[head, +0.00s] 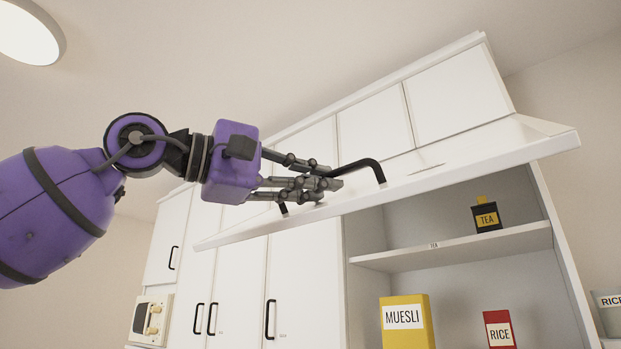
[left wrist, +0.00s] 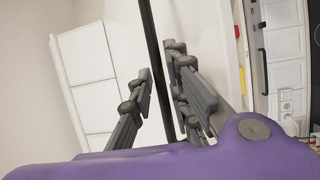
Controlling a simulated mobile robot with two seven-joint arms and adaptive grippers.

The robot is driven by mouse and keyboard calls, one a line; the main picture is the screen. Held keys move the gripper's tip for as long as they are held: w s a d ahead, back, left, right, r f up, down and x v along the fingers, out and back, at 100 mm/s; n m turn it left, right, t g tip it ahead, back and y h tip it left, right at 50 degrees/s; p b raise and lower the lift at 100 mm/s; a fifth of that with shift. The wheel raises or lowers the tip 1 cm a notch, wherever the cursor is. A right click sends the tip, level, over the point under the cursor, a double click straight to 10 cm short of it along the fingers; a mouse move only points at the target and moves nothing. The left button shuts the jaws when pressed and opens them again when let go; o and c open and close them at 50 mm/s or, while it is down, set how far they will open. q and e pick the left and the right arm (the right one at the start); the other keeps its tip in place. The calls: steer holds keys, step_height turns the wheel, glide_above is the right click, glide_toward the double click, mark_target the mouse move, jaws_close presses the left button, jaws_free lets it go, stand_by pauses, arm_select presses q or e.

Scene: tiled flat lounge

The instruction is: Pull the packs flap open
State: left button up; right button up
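The white flap (head: 470,160) is a long panel along the upper cabinet front. It stands swung up and outward, with open shelves showing below its right part. A black bar handle (head: 370,165) sits on its outer face. In the left wrist view the dark handle bar (left wrist: 154,40) runs between the fingers of the left gripper (left wrist: 160,85), with little gap at the tips. The fingers hide part of the handle in the head view. My right gripper is not in view.
Under the flap, a dark tea container (head: 486,215) stands on the upper shelf (head: 460,247). A yellow muesli box (head: 406,322) and a red rice box (head: 499,329) stand lower. White cabinet doors (head: 237,290) with black handles are at left, beside a cream appliance (head: 152,318).

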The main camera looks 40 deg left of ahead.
arm_select(q)
steer(key=shift+s+a, duration=0.2)
steer(key=shift+s, duration=0.3)
steer(key=v, duration=1)
steer(key=shift+s+a, duration=0.25)
steer(key=shift+s, duration=0.1)
steer(key=shift+f, duration=0.1)
